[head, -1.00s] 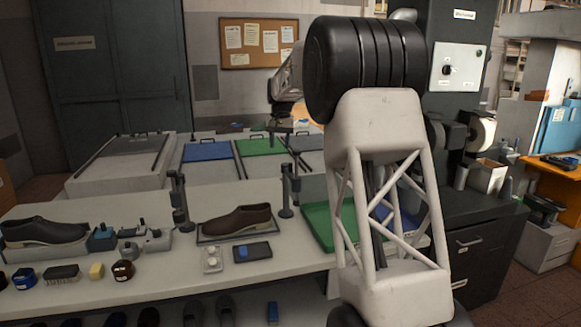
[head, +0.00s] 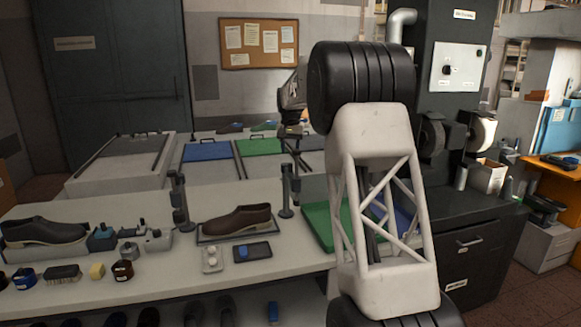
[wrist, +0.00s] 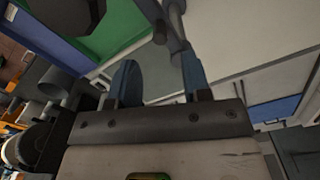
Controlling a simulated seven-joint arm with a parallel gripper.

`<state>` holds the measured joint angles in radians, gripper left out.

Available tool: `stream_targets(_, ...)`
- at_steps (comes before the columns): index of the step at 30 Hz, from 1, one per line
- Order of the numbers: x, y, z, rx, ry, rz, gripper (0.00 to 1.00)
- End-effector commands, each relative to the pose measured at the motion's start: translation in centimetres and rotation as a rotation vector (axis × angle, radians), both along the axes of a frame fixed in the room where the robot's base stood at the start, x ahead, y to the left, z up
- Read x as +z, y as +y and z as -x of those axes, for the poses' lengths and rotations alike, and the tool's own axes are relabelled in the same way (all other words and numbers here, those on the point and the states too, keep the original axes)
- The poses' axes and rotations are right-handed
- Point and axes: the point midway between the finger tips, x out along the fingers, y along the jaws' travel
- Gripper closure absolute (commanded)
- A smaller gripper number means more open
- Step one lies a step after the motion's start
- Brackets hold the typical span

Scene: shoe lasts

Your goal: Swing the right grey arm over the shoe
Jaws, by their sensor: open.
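The brown shoe (head: 238,219) lies on a dark base on the bench in the head view. The right grey arm (head: 287,190) stands upright just right of the shoe, and a matching grey arm (head: 179,202) stands left of it. My gripper (head: 299,146) is above and behind the right arm's top, pointing down; its tips are small and hard to make out there. In the wrist view my gripper (wrist: 158,80) is open, with blue fingers apart and nothing between their tips. A grey rod (wrist: 175,22) shows beyond the fingers; I cannot tell which part it is.
A green tray (head: 318,226) lies right of the shoe, partly hidden by my arm. A grey box with a blue pad (head: 252,252) lies in front of the shoe. A dark shoe (head: 42,232), jars and a brush stand at the left. Blue and green mats lie behind.

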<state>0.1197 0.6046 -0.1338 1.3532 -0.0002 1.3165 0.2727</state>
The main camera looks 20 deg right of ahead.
Motion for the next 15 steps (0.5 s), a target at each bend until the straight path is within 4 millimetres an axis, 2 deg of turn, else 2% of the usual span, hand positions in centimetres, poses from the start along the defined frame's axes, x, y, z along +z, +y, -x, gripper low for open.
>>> stream_targets(15, -5.6, 0.0, 0.0, 0.0, 0.002, -0.001, 0.56)
